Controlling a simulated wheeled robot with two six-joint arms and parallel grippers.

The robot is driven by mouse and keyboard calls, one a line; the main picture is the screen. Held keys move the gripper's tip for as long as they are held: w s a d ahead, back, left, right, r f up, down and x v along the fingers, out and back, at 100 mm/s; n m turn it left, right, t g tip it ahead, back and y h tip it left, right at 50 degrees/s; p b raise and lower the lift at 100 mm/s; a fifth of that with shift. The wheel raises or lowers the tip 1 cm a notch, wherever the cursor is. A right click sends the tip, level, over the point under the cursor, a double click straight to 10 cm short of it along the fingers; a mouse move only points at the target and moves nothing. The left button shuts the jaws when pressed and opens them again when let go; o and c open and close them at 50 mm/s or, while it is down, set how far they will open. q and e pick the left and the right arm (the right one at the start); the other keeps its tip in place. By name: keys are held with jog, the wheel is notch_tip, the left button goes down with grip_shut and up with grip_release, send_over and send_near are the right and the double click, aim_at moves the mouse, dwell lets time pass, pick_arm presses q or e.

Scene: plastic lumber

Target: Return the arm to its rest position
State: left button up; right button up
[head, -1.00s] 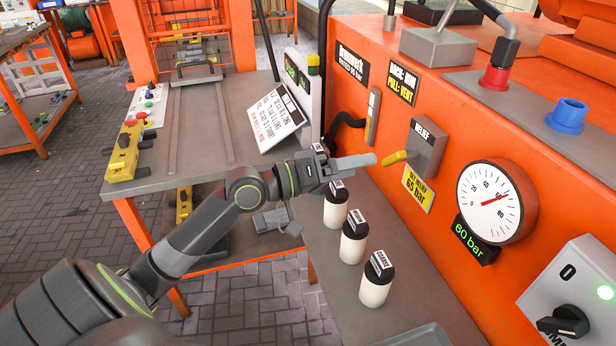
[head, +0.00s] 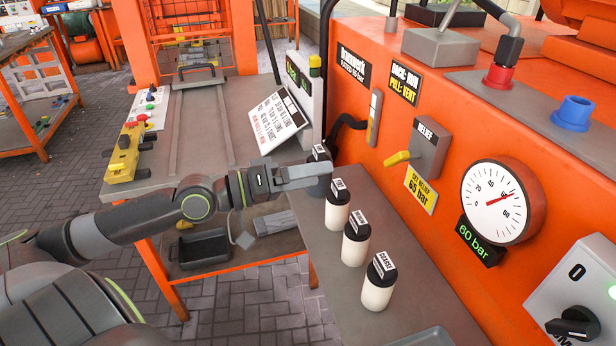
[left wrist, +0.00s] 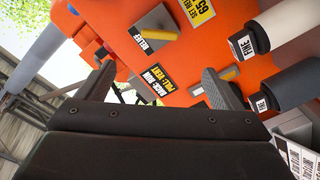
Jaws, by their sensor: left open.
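My left gripper (head: 308,174) is at the end of my left arm, which reaches in from the left in the head view. The relief box (head: 428,147) shows above the fingers in the left wrist view (left wrist: 153,32). My right gripper is in neither view.
Several black-capped white bottles, one here (head: 378,284), stand along the grey shelf (head: 410,322), close to my gripper. The orange machine (head: 545,160) with its round gauge (head: 494,200) rises at right. A workbench (head: 205,125) lies behind my arm, with a sign (head: 278,120).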

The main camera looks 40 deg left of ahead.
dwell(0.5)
